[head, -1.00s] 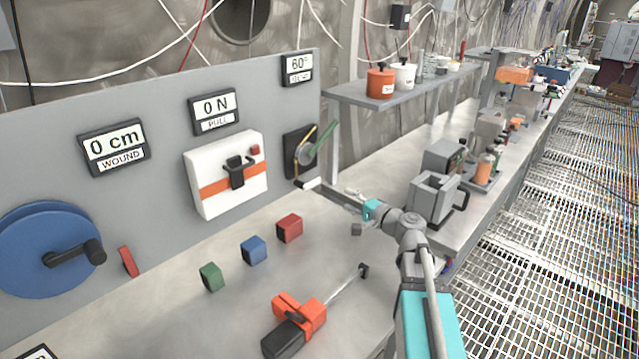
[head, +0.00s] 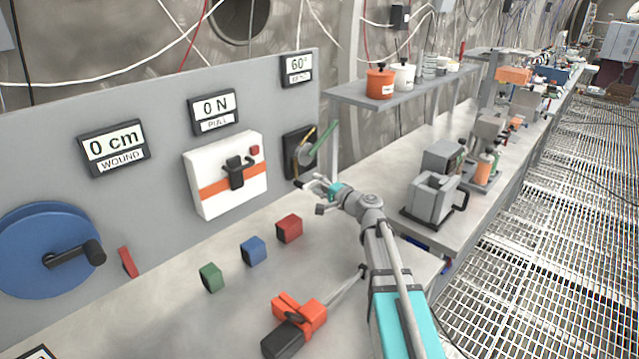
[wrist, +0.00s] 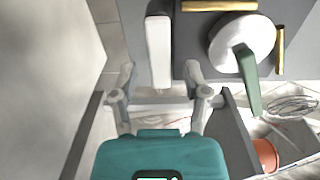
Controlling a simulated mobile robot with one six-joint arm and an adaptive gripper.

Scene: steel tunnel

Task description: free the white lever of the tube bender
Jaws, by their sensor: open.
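The tube bender (head: 296,142) is mounted on the right end of the grey panel. In the wrist view it has a pale round disc (wrist: 229,50), a green bar (wrist: 250,82), brass-coloured pieces (wrist: 280,52) and the white lever (wrist: 158,45). The lever hangs down in that picture, left of the disc. My gripper (wrist: 160,74) is open, with one finger on each side of the lever's lower end. Both fingers look apart from it; I cannot tell how deep it sits between them. In the head view my gripper (head: 312,195) is just below the bender.
Green (head: 211,277), blue (head: 253,250) and red (head: 289,228) blocks lie on the bench left of my arm. An orange-and-black tool (head: 299,318) lies in front. A shelf with pots (head: 380,83) and a grey machine (head: 434,197) stand to the right.

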